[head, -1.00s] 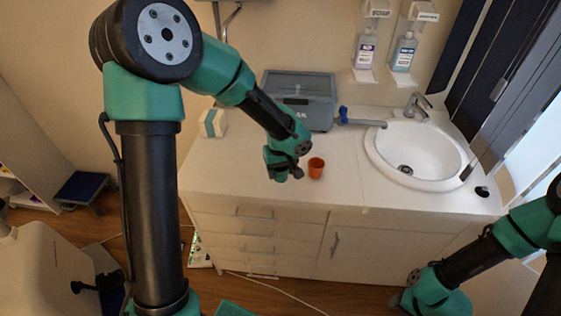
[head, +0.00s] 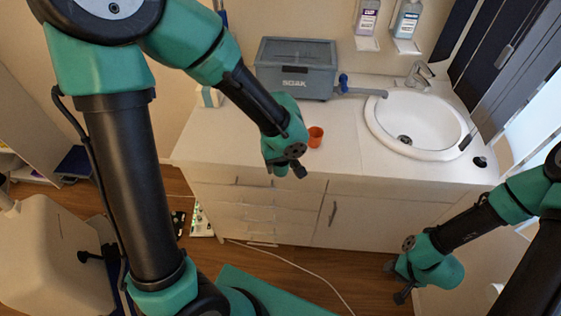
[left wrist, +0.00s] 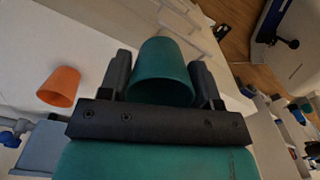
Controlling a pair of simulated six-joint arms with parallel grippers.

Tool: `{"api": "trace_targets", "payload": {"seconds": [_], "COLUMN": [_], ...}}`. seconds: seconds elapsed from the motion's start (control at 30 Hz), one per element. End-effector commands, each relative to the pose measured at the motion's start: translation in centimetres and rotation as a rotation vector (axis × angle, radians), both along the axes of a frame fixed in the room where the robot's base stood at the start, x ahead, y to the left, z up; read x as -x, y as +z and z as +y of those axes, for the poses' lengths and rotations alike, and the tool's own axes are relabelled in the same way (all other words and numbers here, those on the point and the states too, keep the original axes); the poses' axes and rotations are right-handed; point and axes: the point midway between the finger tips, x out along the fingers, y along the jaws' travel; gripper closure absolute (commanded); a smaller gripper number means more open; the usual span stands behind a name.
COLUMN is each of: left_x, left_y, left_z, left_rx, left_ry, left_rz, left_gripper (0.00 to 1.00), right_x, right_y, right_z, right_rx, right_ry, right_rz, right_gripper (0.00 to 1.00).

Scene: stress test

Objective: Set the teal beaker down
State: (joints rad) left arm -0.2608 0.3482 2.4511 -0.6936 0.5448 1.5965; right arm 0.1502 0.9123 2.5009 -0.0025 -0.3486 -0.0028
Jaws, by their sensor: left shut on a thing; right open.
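The teal beaker (left wrist: 163,70) is between the two fingers of my left gripper in the left wrist view. My left gripper (head: 287,168) is shut on it. In the head view the gripper is over the front part of the white counter (head: 345,160); the beaker is hard to tell from the teal arm there. I cannot tell whether the beaker touches the counter. My right gripper (head: 396,282) is open and empty, low at the right, in front of the cabinet.
An orange cup (head: 316,137) stands on the counter just beyond my left gripper; it also shows in the left wrist view (left wrist: 58,87). A grey SOAK box (head: 296,72) stands behind. A sink (head: 415,125) is at right. The counter between cup and sink is clear.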

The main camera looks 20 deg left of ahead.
Motion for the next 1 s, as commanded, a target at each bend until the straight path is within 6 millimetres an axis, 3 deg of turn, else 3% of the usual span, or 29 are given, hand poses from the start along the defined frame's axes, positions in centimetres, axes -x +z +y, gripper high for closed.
{"api": "trace_targets", "payload": {"seconds": [0.47, 0.67, 1.0], "left_x": [-0.9, -4.0, -11.1], "left_y": [0.1, 0.2, 0.6], "left_z": [-0.4, -2.0, -6.7], "left_rx": [-0.002, -0.008, -0.015], "left_ry": [-0.038, -0.186, -0.570], "left_rz": [-0.002, -0.005, -0.005], "left_gripper": [0.66, 0.66, 0.66], "right_x": [0.0, 0.0, 0.0], "right_y": [0.0, 0.0, 0.0], "right_z": [0.0, 0.0, 0.0], "right_rx": [0.000, 0.000, 0.000], "right_ry": [0.000, 0.000, 0.000], "right_rz": [0.000, 0.000, 0.000], "right_gripper": [0.57, 0.57, 0.57]}}
